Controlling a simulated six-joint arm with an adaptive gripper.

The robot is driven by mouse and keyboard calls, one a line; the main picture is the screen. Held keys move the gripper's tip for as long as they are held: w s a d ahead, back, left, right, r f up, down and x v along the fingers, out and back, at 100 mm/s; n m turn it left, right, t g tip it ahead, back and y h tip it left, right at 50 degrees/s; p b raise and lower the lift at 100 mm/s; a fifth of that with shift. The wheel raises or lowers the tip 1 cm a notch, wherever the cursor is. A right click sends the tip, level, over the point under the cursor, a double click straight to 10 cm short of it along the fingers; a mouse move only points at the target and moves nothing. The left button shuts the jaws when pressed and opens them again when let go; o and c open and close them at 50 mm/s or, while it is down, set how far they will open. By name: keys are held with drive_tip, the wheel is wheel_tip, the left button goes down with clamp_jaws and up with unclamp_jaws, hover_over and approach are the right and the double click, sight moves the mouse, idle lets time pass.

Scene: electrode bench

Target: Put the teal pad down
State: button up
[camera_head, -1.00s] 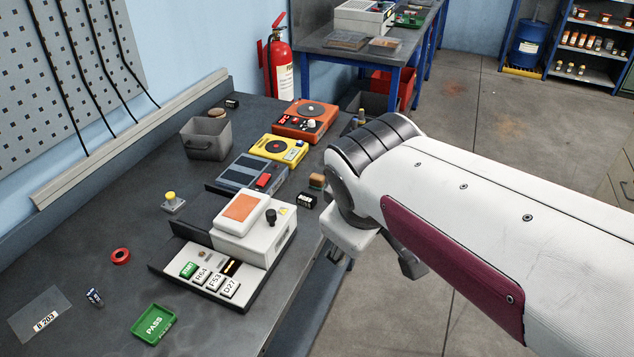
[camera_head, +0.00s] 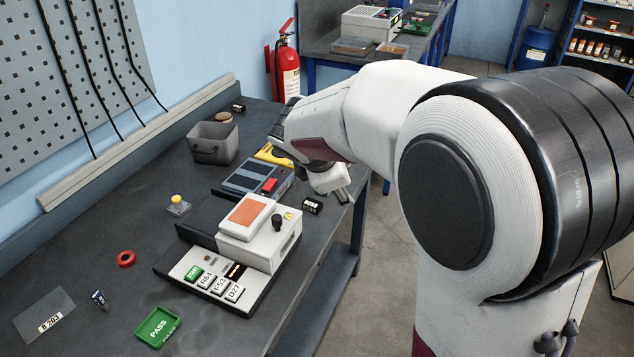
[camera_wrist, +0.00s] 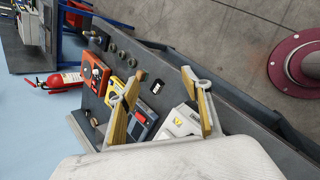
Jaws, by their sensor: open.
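I cannot make out a teal pad in either view. My gripper (camera_head: 342,194) is above the right edge of the dark bench (camera_head: 95,215), near a small black block (camera_head: 312,207). In the wrist view my gripper (camera_wrist: 163,74) has its two tan-lined fingers spread wide, with nothing between them. The black block (camera_wrist: 157,87) shows on the bench beyond the fingers. A small brown block (camera_wrist: 139,75) shows by the left fingertip. My arm hides part of the bench's far right side in the head view.
The white device with an orange screen (camera_head: 246,212) stands close left of my gripper. A yellow device (camera_head: 272,153), a grey bin (camera_head: 213,143) and a green PASS tray (camera_head: 158,327) are also on the bench. The orange device (camera_wrist: 95,72) shows in the wrist view. The bench's left middle is mostly clear.

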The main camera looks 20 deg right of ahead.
drive_tip(key=w+f+n, duration=0.3)
drive_tip(key=w+f, duration=0.1)
drive_tip(key=w, duration=0.1)
drive_tip(key=w+f+n, duration=0.4)
drive_tip(key=w, duration=0.1)
drive_tip(key=w+f+n+t+h, duration=0.1)
drive_tip(key=w+f+n, duration=0.3)
drive_tip(key=w, duration=0.1)
drive_tip(key=shift+w+f, duration=0.35)
drive_tip(key=shift+x, duration=1.3)
drive_tip(key=shift+w+x, duration=0.25)
drive_tip(key=shift+x, duration=2.3)
drive_tip(key=shift+r, duration=0.15)
drive_tip(key=c, duration=1.2)
drive_tip(key=shift+r, duration=0.2)
